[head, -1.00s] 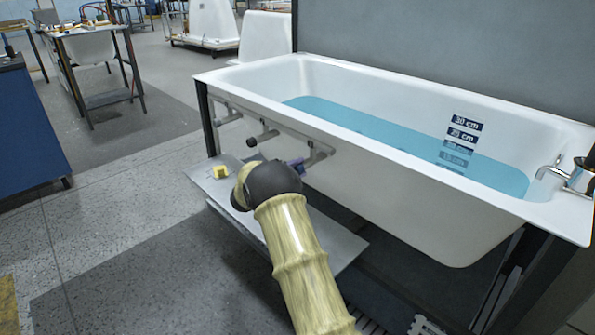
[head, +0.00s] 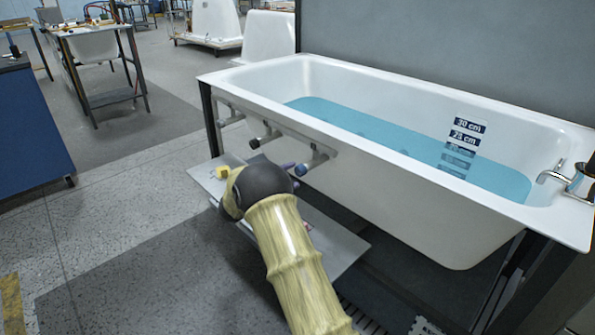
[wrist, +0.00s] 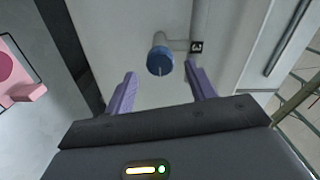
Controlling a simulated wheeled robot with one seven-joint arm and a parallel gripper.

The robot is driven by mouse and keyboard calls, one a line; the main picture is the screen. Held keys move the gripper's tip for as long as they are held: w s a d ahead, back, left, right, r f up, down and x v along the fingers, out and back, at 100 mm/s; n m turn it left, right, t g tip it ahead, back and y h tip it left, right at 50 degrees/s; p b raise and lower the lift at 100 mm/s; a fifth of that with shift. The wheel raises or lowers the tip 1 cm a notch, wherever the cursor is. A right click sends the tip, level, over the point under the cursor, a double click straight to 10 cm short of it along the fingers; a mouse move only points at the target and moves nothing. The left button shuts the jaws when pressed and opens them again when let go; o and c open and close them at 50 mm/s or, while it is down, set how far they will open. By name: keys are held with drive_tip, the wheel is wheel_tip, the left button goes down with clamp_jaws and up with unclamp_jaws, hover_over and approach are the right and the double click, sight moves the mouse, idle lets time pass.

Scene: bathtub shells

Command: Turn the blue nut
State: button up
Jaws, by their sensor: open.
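In the wrist view my gripper (wrist: 161,84) is open, with one purple finger to the left of the nut and one to the right. The nut appears ahead of the fingertips, with visible gaps on both sides and nothing held. In the head view my wrist mostly hides the gripper. A small bluish-purple piece shows by the right pipe stub (head: 318,158); I cannot tell whether it is nut or finger.
The white bathtub (head: 420,215) holds blue water and stands on a dark frame. A grey shelf (head: 330,235) below carries a yellow block (head: 222,172). Open floor lies to the left.

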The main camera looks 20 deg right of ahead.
drive_tip(key=p+v, duration=0.3)
drive_tip(key=v, duration=1)
